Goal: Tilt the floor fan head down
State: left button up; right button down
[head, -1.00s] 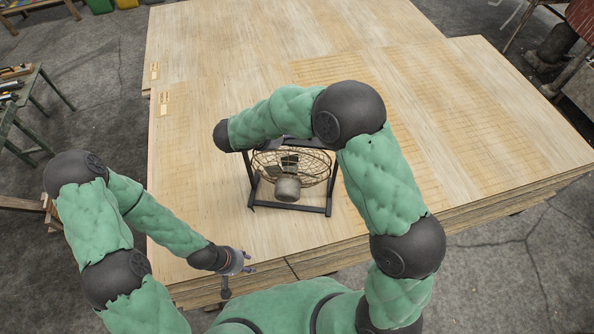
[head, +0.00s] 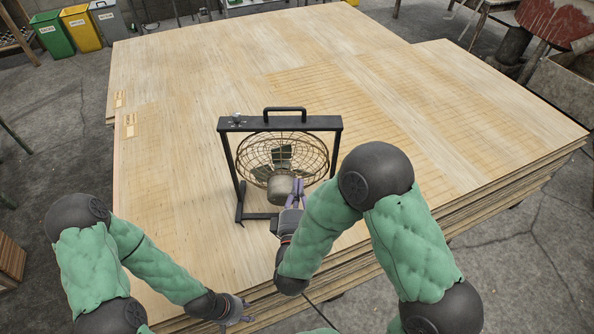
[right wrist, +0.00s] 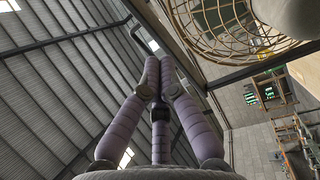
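The floor fan has a black frame (head: 335,155) with a top handle, standing on the veneer stack. Its round wire-cage head (head: 262,150) sits inside the frame, with the grey motor housing (head: 281,188) towards me. The head looks tilted; the exact angle is unclear. In the right wrist view the cage (right wrist: 215,35) fills the upper right. My right gripper (head: 297,186) is at the near side of the fan, beside the motor housing; contact cannot be told. Its fingers converge with tips together (right wrist: 159,88), nothing between them. My left gripper (head: 249,309) is open and empty at the stack's near edge.
The veneer stack (head: 190,80) is broad and mostly clear around and behind the fan. Its near edge runs just in front of me. Green (head: 52,33) and yellow (head: 80,27) bins stand far left. A dark cable lies near the front edge.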

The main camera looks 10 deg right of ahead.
jog(key=s+a+f+n+y, duration=0.1)
jog(key=s+n, duration=0.1)
jog(key=b, duration=0.4)
send_near(295, 137)
jog(key=w, duration=0.3)
jog(key=shift+d+r+t, duration=0.3)
jog(key=shift+d+r, duration=0.05)
jog(key=shift+d, duration=0.05)
pick_arm(q)
notch_tip(295, 137, down, 5)
jog(key=shift+a+r, duration=0.1)
jog(key=shift+r, duration=0.1)
jog(key=shift+r, duration=0.1)
pick_arm(e)
jog(key=shift+w, duration=0.1)
